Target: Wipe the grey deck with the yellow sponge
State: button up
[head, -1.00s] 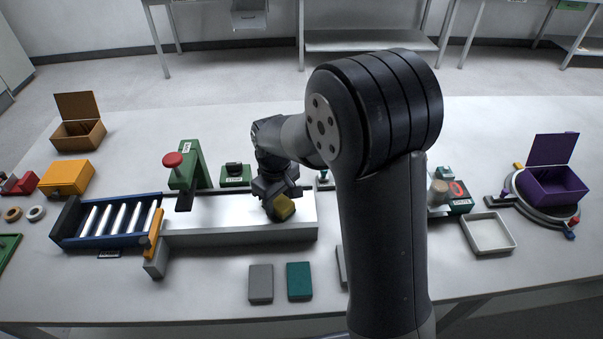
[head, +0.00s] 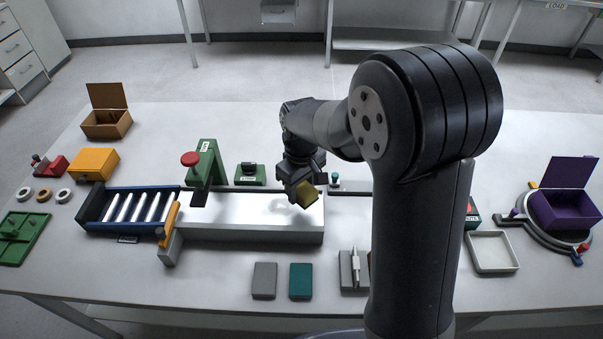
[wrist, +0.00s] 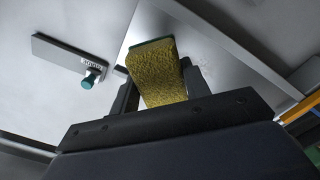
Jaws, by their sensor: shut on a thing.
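The yellow sponge (head: 307,195) is held in my gripper (head: 303,188), over the right end of the grey deck (head: 240,215). The jaws are shut on it. In the wrist view the sponge (wrist: 158,75) sits between the two fingers (wrist: 160,90), with a thin green layer along its far edge. The deck is a long, pale, shiny block on the table. I cannot tell whether the sponge touches the deck.
A blue roller tray (head: 130,210) and an orange bar (head: 169,222) adjoin the deck's left end. A green post with a red knob (head: 205,170) stands behind it. Grey (head: 264,281) and teal (head: 301,281) blocks lie in front. A purple box (head: 562,208) stands far right.

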jog(key=shift+r+p, duration=0.45)
jog(key=shift+r, duration=0.5)
